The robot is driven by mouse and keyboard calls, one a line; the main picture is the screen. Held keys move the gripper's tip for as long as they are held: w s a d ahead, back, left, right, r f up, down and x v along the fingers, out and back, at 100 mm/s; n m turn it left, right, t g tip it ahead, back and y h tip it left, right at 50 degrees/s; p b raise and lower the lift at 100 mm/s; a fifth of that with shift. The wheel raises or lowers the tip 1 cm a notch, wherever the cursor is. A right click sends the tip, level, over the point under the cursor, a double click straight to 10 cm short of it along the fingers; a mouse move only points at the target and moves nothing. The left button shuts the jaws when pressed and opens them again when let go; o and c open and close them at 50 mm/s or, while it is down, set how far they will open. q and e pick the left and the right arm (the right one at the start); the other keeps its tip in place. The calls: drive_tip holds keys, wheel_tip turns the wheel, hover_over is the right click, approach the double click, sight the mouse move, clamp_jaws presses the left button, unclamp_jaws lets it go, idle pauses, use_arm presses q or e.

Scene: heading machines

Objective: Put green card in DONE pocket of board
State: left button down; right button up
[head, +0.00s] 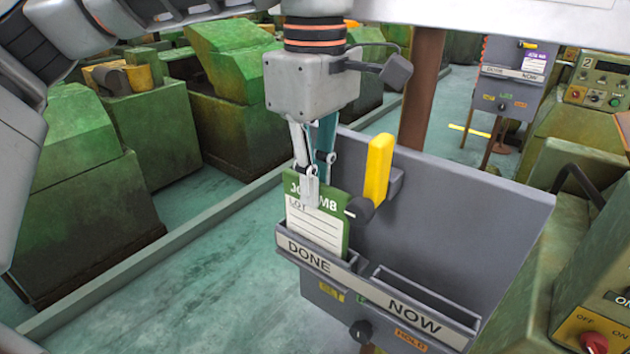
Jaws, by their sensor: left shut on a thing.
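My left gripper (312,190) comes down from above and is shut on the top edge of the green card (318,222). The card has a green header with white lettering and a white lined panel. It stands roughly upright, its lower edge hidden behind the front of the DONE pocket (310,258) on the grey board (470,215). Whether it touches the pocket floor is hidden. The NOW pocket (425,310), to the right, looks empty. My right gripper is not in view.
A yellow lever (378,170) sticks out from the board just right of the card. Below the pockets are a dark knob (360,331) and small coloured labels. Green machines stand behind at left. A second board (512,75) stands far right. A control box with a red knob (593,343) is at lower right.

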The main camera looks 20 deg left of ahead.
use_arm(q)
drive_tip(key=shift+f, duration=0.1)
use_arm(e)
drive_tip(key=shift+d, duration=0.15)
use_arm(q)
drive_tip(key=c, duration=2.2)
unclamp_jaws()
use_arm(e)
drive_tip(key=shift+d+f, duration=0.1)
use_arm(q)
wheel_tip(320, 180, up, 12)
drive_tip(key=shift+r, duration=0.15)
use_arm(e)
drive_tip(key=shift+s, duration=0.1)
